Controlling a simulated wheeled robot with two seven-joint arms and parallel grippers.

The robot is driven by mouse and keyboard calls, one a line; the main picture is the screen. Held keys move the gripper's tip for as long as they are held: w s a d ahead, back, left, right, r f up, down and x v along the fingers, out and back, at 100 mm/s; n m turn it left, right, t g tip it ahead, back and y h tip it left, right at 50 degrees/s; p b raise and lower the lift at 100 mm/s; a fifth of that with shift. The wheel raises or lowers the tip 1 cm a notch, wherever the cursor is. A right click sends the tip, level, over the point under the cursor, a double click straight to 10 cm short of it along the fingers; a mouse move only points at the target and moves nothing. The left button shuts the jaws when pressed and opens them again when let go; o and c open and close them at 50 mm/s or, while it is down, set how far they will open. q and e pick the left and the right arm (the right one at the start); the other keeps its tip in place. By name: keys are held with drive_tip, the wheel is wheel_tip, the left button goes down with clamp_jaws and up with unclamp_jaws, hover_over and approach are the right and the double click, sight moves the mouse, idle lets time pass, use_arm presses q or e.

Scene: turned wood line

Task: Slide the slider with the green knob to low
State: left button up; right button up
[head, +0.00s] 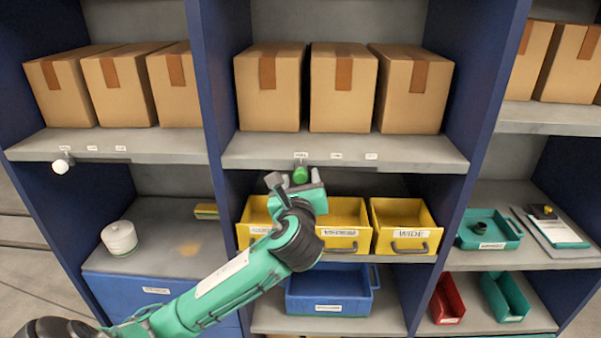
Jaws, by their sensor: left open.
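The green knob (300,174) sits under the front edge of the middle upper shelf (400,149). It is below the leftmost of three small labels (302,155) on that edge; their print is too small to read. My left gripper (299,180) is at the knob, open, with its fingers on either side of it as seen from here. Whether a finger touches the knob I cannot tell. The gripper hides the knob's lower part. The slider's track is hard to see in the shadow under the shelf. My right gripper is out of view.
A white knob (61,165) sits under the left shelf's edge. Cardboard boxes (343,88) stand on the upper shelf. Yellow bins (403,222) and a blue bin (329,291) are below my gripper. Blue uprights (485,120) bound the bay. Space right of the knob, along the edge, looks clear.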

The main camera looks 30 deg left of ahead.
sight(336, 169)
use_arm(q)
drive_tip(key=shift+x, duration=0.9)
clamp_jaws()
drive_tip(key=w+d+p, duration=0.1)
drive_tip(key=d, duration=0.1)
drive_tip(key=w+d+p, duration=0.1)
drive_tip(key=d, duration=0.1)
drive_tip(key=w+d+p, duration=0.2)
drive_tip(key=shift+d+r, duration=0.1)
drive_tip(key=shift+d, duration=0.2)
drive_tip(key=shift+w+d, duration=0.2)
drive_tip(key=shift+d, duration=0.05)
drive_tip(key=shift+a, duration=0.1)
unclamp_jaws()
